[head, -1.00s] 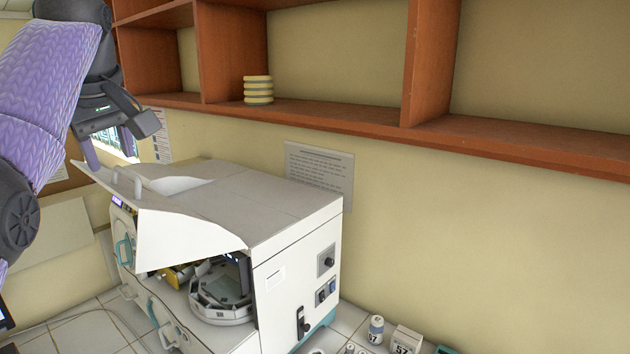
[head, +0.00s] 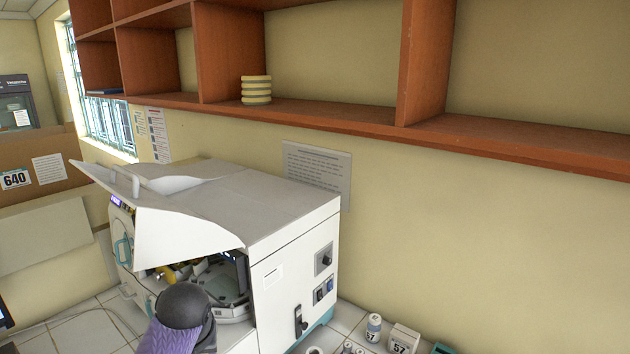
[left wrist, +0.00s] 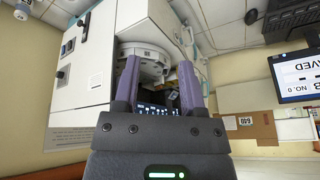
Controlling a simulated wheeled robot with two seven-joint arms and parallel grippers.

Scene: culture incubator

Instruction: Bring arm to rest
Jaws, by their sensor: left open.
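The white incubator (head: 285,230) stands on the tiled bench with its front lid (head: 185,225) raised. A round grey carousel (head: 228,285) shows inside its opening. My left arm shows low in front of the incubator in the head view, its gripper out of sight there. In the left wrist view, my left gripper (left wrist: 158,80) is open with two purple fingers apart and nothing seen between them. The incubator (left wrist: 85,65) and its carousel (left wrist: 145,62) lie beyond the fingers in that view. My right gripper is in neither view.
A wooden shelf (head: 330,118) runs along the wall above, holding a stack of yellowish discs (head: 257,90). Small bottles (head: 374,327) and a box marked 57 (head: 403,340) stand right of the incubator. A monitor (left wrist: 296,78) shows in the wrist view.

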